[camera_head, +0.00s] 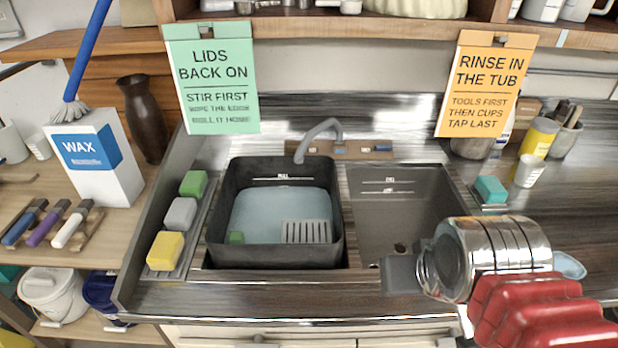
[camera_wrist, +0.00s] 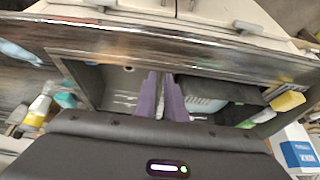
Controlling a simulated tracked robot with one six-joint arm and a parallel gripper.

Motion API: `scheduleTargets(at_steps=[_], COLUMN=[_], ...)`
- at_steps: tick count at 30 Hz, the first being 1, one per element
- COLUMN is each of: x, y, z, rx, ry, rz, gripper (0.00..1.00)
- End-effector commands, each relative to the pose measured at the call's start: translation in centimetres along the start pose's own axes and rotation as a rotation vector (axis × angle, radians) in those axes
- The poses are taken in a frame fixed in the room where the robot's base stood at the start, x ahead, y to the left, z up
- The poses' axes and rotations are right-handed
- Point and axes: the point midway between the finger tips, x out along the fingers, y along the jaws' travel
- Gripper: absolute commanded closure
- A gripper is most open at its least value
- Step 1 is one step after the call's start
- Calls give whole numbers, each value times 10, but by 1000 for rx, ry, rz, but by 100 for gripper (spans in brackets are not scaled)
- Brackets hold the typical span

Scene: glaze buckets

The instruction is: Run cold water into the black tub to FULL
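The black tub (camera_head: 223,201) sits in the left sink basin. Pale blue water (camera_head: 265,212) stands in it, with the surface below the white FULL line (camera_head: 283,179) on the back wall. A green block and a slotted grey piece show in the tub. The grey tap (camera_head: 322,128) curves over the tub's back edge; no stream shows. Behind it is a brown strip (camera_head: 350,149) with small blue and grey parts. In the wrist view, my gripper (camera_wrist: 161,78) has two purple fingers, a narrow gap apart with nothing between them. The black tub also shows there (camera_wrist: 228,92).
The right basin (camera_head: 400,205) is empty, with a drain. Green, grey and yellow sponges (camera_head: 165,250) line the left rim. A WAX box (camera_head: 95,160) with a brush stands left. Green and orange signs (camera_head: 485,85) hang above the counter. A white cup (camera_head: 528,171) stands right.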

Motion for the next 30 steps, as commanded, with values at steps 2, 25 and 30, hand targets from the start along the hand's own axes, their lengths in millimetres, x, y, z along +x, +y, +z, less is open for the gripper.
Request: scheduleTargets(at_steps=[2,25,30], x=[0,80,104], y=[0,36,45], z=[-1,-160,-197], rx=[0,17,15], ry=[1,303,387], rz=[0,68,77], gripper=[84,36,36])
